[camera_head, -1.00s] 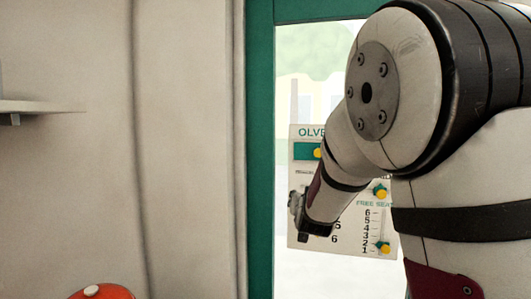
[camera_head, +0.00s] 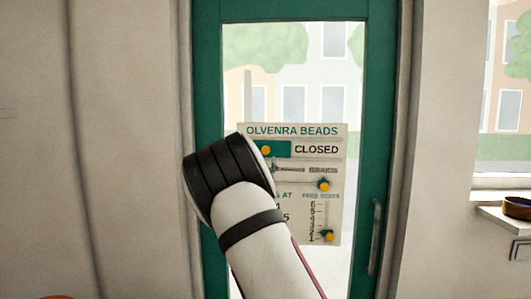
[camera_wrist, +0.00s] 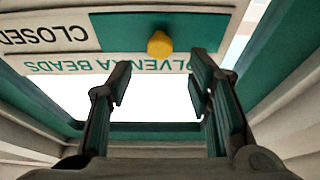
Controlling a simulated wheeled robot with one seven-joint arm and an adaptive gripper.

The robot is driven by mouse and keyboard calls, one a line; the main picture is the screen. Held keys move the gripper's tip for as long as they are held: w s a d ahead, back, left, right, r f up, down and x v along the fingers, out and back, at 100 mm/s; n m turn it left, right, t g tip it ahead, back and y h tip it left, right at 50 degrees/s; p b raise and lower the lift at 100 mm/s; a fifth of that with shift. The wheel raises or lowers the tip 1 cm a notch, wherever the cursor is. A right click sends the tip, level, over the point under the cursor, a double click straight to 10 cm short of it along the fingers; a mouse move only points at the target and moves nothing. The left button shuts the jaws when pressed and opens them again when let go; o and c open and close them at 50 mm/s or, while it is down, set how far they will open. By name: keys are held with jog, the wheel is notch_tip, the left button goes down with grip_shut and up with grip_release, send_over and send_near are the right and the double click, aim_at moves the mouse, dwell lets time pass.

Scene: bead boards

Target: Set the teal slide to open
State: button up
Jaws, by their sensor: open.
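The teal slide (camera_head: 281,149) sits in the top row of the white OLVENRA BEADS board (camera_head: 338,180), which is on the glass door. Its round yellow knob (camera_head: 266,150) is at the slide's left part, and the word CLOSED shows to the right of the slide. In the wrist view the board is upside down; the teal slide (camera_wrist: 200,32) and its yellow knob (camera_wrist: 159,44) show at the top. My gripper (camera_wrist: 162,82) is open and empty, the knob lying beyond the gap between its fingers, apart from them. In the head view my arm hides the gripper.
Lower on the board are two other yellow knobs on teal pieces, one at the middle right (camera_head: 324,185) and one at the lower right (camera_head: 328,236). The green door frame (camera_head: 375,100) surrounds the glass. A shelf (camera_head: 505,215) stands at right.

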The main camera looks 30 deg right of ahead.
aim_at(265, 150)
jog(key=shift+x, duration=3.6)
grip_shut()
